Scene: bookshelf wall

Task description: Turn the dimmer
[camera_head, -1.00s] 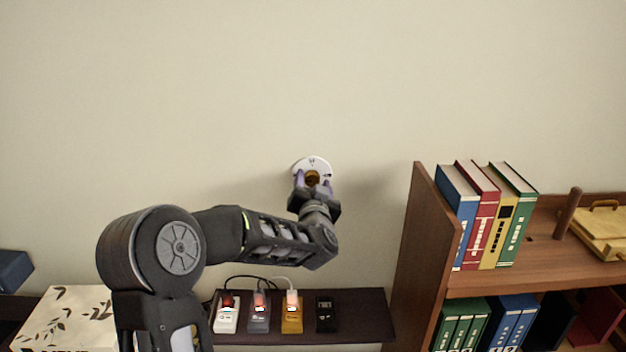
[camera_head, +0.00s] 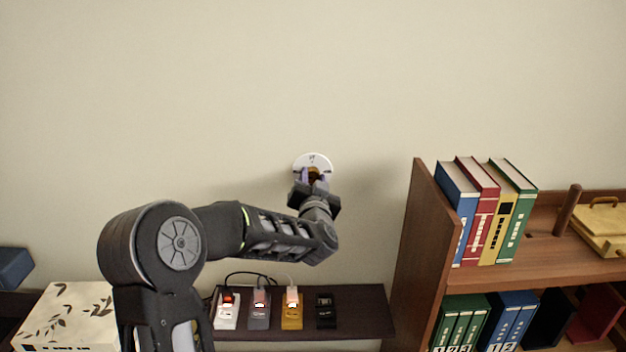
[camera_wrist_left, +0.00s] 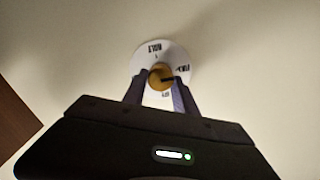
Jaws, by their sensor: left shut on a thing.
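The dimmer is a round white dial plate (camera_head: 312,160) on the wall with a brass-coloured knob (camera_head: 314,172) at its middle. In the left wrist view the white plate (camera_wrist_left: 150,58) carries dark lettering around its edge, and the knob (camera_wrist_left: 161,77) has a dark mark pointing to the right. My left gripper (camera_head: 314,178) is at the wall, its two fingers on either side of the knob and shut on it. In the left wrist view the left gripper (camera_wrist_left: 161,88) partly hides the lower part of the plate. My right gripper is in neither view.
A dark shelf (camera_head: 360,312) below holds several small devices with lit switches and cables. A brown bookcase (camera_head: 425,240) with upright books (camera_head: 480,215) stands to the right. A patterned white box (camera_head: 75,310) is at lower left. The wall around the dial is bare.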

